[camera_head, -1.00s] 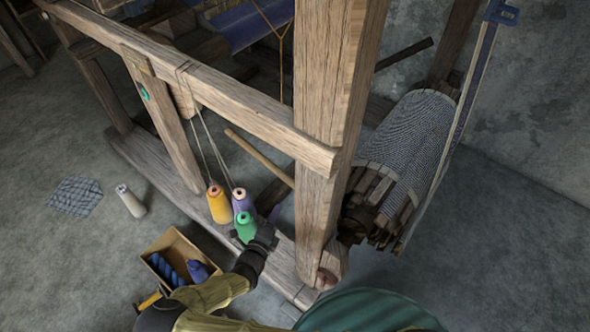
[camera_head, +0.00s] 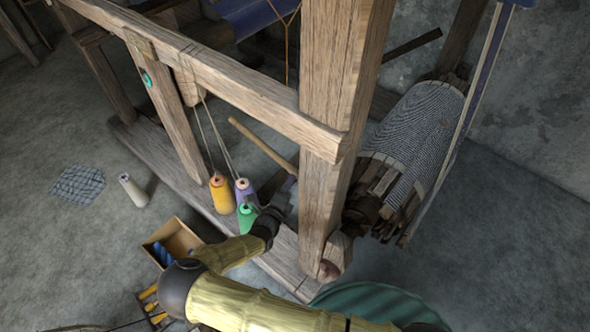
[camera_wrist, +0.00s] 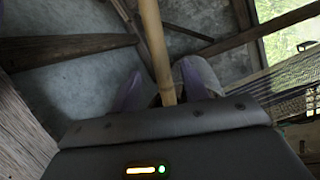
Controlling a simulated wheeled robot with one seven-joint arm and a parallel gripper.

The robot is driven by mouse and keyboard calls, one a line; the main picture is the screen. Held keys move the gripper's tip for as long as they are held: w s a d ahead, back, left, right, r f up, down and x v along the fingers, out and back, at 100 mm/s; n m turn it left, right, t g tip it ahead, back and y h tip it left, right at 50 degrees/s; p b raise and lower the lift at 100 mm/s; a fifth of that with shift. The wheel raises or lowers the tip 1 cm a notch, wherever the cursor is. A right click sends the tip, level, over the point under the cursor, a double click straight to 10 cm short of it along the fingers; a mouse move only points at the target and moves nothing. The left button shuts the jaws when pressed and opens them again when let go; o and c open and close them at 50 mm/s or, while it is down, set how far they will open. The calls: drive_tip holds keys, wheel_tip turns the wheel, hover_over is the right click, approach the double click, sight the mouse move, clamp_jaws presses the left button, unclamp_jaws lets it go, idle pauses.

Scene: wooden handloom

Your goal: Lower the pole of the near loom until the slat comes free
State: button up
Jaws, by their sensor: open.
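The pole (camera_head: 262,144) is a light wooden stick slanting down to the right inside the near loom (camera_head: 325,130) in the head view. Its lower end is close to my gripper (camera_head: 272,198). In the wrist view, the pole (camera_wrist: 155,45) runs from the top edge down between the two purple fingers of my gripper (camera_wrist: 162,88). The fingers are spread, with visible gaps beside the pole. I cannot tell whether either finger touches it. I cannot pick out the slat with certainty.
Orange (camera_head: 221,195), purple (camera_head: 243,190) and green (camera_head: 246,218) yarn cones stand beside my gripper. A thick loom post (camera_head: 320,210) rises just right of it. A cloth-wound roller (camera_head: 415,130) is farther right. An open box (camera_head: 183,238) sits on the floor at left.

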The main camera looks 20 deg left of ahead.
sight(286, 164)
drive_tip(key=w+f+b, duration=0.1)
drive_tip(key=w+b, duration=0.1)
drive_tip(key=w, duration=0.6)
drive_tip(key=shift+w+d, duration=0.2)
drive_tip(key=shift+w, duration=0.1)
clamp_jaws()
